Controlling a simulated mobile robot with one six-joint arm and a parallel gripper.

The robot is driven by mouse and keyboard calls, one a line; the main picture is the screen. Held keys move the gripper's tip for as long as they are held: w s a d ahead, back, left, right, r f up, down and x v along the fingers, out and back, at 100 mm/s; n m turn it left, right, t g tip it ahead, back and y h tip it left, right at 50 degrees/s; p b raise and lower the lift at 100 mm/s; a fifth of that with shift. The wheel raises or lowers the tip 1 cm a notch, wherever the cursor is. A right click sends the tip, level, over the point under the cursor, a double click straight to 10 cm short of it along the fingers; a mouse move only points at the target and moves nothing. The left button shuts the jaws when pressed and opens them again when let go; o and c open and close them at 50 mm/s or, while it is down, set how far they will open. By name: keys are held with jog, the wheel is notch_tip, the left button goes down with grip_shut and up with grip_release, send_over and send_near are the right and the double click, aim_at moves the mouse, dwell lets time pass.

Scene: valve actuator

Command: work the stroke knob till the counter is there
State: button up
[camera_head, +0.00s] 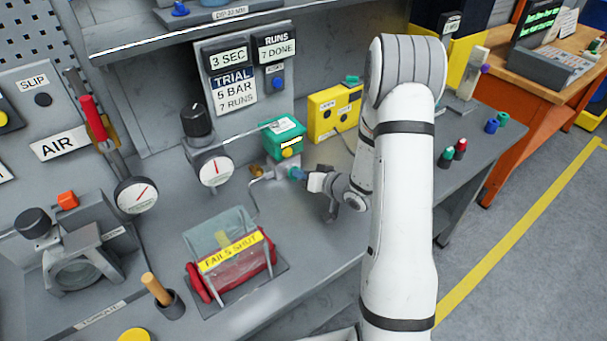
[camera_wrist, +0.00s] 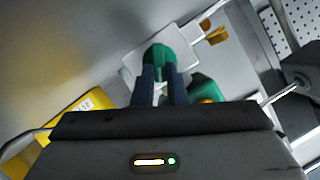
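The "RUNS" counter (camera_head: 277,47) at the back reads "7 DONE". The placard (camera_head: 233,90) beside it reads "TRIAL 5 BAR 7 RUNS". A green knob (camera_wrist: 160,53), seemingly the stroke knob, sits on a pale plate in the wrist view. My gripper (camera_wrist: 160,85) has its two dark blue fingers at this knob, with a narrow gap between them. Whether they clamp it or only stand close to it, I cannot tell. In the head view my gripper (camera_head: 302,175) is at the small fitting below the green box (camera_head: 284,138), and its fingers largely hide the knob.
A yellow box (camera_head: 333,112) stands behind my gripper. A gauge (camera_head: 213,168) with a black knob (camera_head: 196,121) is to the left. A red cylinder marked "FAILS SHUT" (camera_head: 232,262) lies in front. Small coloured knobs (camera_head: 460,148) stand on the bench right of my arm.

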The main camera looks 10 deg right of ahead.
grip_shut()
jog(key=shift+f+b, duration=0.1)
jog(key=shift+b, duration=0.25)
jog(key=shift+a+n+h+b, duration=0.15)
jog(key=shift+n+h+b, duration=0.5)
jog(key=shift+b, duration=0.55)
jog(key=n+b, duration=0.1)
jog(key=b, duration=0.1)
jog(key=n+h+b, duration=0.1)
jog(key=b, duration=0.1)
jog(key=shift+s+a+t, duration=0.15)
jog(key=shift+a+t, duration=0.1)
jog(key=shift+t, duration=0.05)
jog(key=shift+n+b, duration=0.45)
jog(key=shift+b, duration=0.4)
jog(key=shift+r+h, duration=0.2)
jog(key=shift+h, duration=0.15)
jog(key=o, duration=0.6)
grip_release()
jog(key=shift+c, duration=0.2)
